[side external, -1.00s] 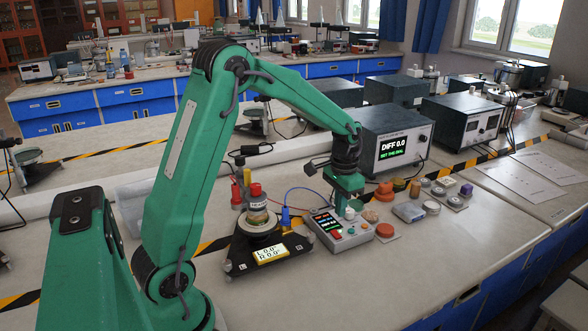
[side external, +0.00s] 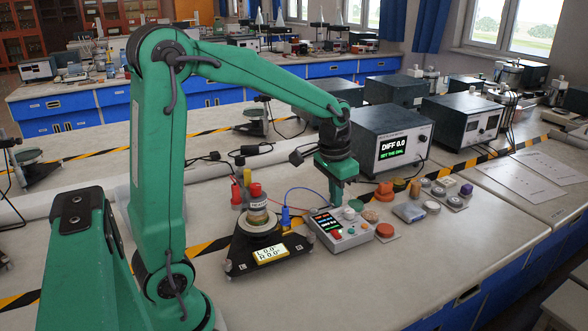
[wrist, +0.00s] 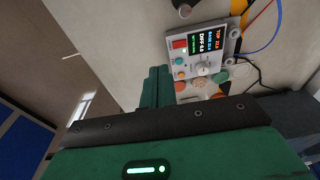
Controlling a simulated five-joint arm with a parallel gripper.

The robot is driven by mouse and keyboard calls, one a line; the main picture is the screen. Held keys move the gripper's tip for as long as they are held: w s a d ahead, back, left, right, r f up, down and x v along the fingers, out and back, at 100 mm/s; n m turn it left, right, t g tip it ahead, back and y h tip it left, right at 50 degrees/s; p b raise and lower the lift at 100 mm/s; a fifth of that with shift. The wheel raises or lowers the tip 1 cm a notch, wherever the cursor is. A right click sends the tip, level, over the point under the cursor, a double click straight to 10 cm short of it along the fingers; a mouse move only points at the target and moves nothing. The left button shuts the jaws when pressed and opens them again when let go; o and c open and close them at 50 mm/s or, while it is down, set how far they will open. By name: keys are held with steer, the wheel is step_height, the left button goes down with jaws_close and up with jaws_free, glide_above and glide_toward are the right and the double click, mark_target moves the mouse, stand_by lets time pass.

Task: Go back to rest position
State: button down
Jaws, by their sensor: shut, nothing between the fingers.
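My gripper (side external: 336,202) is shut and empty. It points down in the side view, in front of or just above the grey control box (side external: 340,229) with its display and coloured knobs; I cannot tell the exact gap. In the wrist view the green fingers (wrist: 157,88) are together, beside the control box (wrist: 203,50), with nothing held between them. My upper arm stands nearly upright and my forearm reaches to the right.
Coloured knobs and small parts (side external: 409,212) lie to the right. A grey instrument (side external: 391,141) reading DIFF 0.0 stands behind. The front bench top (side external: 400,285) is clear.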

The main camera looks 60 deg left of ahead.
steer(key=s+d+r+t, duration=0.2)
steer(key=s+d+r, duration=0.1)
steer(key=s, duration=0.5)
steer(key=s+d+r+t, duration=0.2)
steer(key=s+d+r, duration=0.1)
steer(key=s, duration=0.5)
steer(key=shift+s+d+r, duration=0.15)
steer(key=shift+s+d, duration=0.15)
steer(key=shift+d, duration=0.35)
